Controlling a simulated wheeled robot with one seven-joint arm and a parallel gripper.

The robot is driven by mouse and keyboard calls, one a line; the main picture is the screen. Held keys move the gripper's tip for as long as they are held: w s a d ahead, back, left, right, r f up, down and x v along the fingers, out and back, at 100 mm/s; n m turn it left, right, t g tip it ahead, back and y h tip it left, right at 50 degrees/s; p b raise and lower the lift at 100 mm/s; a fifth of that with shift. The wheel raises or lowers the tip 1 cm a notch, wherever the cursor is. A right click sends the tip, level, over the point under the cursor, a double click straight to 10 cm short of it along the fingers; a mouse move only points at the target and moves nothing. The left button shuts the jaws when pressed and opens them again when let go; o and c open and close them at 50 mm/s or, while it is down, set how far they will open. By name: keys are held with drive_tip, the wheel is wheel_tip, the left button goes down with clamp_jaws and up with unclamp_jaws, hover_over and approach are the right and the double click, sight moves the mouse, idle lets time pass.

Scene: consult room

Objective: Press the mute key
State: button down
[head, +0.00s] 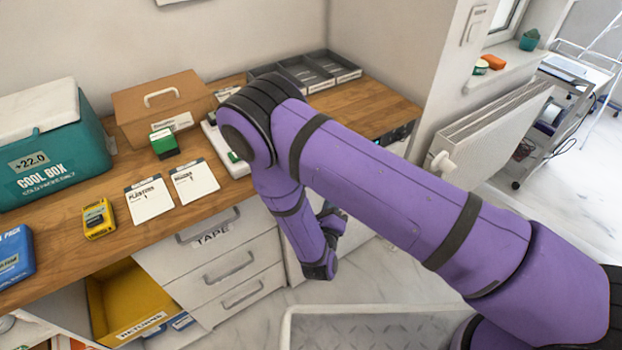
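I cannot make out a key marked mute. A dark panel with small lit marks (397,134) is set in the counter's front edge at the right, partly behind my arm. A white device with a green part (232,160) lies on the counter, mostly hidden by my arm's elbow. My arm reaches across the picture and bends down in front of the drawers. My gripper (332,213) seems to be the dark end near the lower cabinet, below the counter top and apart from the panel. Its fingers are too small and covered to read.
The wooden counter (90,217) holds a teal cool box (55,150), a brown box (165,103), a yellow device (98,218), two cards (149,200) and grey trays (305,72). Drawers (235,268) and an open yellow bin (130,298) sit below. A radiator (495,125) is at right.

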drive_tip(key=w+a, duration=0.3)
drive_tip(key=w, duration=0.2)
drive_tip(key=shift+w+a, duration=0.2)
drive_tip(key=shift+a, duration=0.1)
drive_tip(key=shift+w+a, duration=0.15)
idle(1.9)
drive_tip(key=shift+w+a, duration=0.1)
drive_tip(key=shift+w, duration=0.05)
drive_tip(key=shift+w+a, duration=0.25)
drive_tip(key=shift+w, duration=0.2)
idle(1.0)
drive_tip(key=shift+s, duration=0.1)
drive_tip(key=shift+s+d, duration=0.5)
drive_tip(key=shift+s, duration=0.2)
drive_tip(key=shift+s+d, duration=0.7)
drive_tip(key=shift+s, duration=0.35)
drive_tip(key=shift+s+d, duration=0.7)
drive_tip(key=shift+s, duration=0.3)
